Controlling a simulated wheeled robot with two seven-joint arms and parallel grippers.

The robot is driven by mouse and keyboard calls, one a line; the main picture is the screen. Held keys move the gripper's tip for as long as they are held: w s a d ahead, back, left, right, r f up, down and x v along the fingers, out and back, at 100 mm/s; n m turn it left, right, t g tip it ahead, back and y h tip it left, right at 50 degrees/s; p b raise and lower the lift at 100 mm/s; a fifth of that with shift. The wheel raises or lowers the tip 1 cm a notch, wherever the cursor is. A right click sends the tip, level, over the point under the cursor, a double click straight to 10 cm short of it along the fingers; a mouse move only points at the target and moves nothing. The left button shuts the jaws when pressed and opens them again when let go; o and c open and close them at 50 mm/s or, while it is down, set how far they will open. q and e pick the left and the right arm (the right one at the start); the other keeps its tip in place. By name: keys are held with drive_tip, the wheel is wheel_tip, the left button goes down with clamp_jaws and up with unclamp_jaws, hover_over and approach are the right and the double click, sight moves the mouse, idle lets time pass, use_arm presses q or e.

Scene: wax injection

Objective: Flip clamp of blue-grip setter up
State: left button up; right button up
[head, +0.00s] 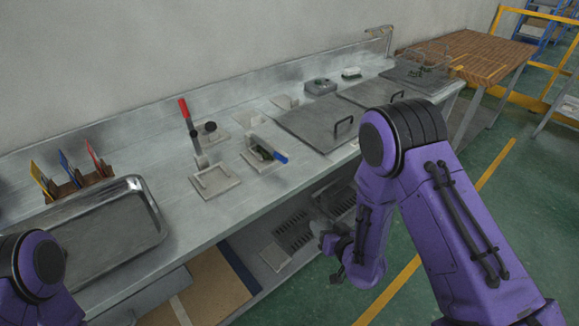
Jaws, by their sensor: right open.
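The blue-grip setter (262,150) sits on the steel counter in the middle of the head view. Its blue grip (280,157) lies low, pointing toward the counter's front edge. A second setter with a red grip (184,109) stands to its left, its lever raised upright. My right gripper (332,242) is open and appears empty, in front of the counter edge, to the right of and below the blue-grip setter in the picture, apart from it. My left arm shows only at the lower left corner; its gripper is out of view.
A steel tray (160,232) lies on the counter at left, beside a rack (78,183) of colored-handle tools. Flat lids with handles (318,138) cover the counter to the right of the setters. A shelf with vented panels (292,232) is below the counter.

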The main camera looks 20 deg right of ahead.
drive_tip(key=w+r, duration=0.2)
drive_tip(key=w+a+r+n+t+y, duration=0.1)
drive_tip(key=w+r, duration=0.1)
drive_tip(key=w+a+r+n+t+y, duration=0.1)
drive_tip(key=w, duration=0.1)
drive_tip(key=shift+w+r+b, duration=0.3)
drive_tip(key=shift+r+b, duration=0.1)
drive_tip(key=n+t+y, duration=0.2)
drive_tip(key=y, duration=0.1)
approach(275, 154)
drive_tip(key=p+x, duration=0.1)
drive_tip(key=x, duration=0.2)
drive_tip(key=p+x, duration=0.1)
drive_tip(key=x, duration=0.3)
drive_tip(key=shift+d+f, duration=0.25)
use_arm(q)
drive_tip(key=shift+w+r, duration=0.1)
use_arm(e)
drive_tip(key=shift+w+a+f, duration=0.1)
drive_tip(key=shift+w+a, duration=0.05)
drive_tip(key=shift+w, duration=0.35)
clamp_jaws()
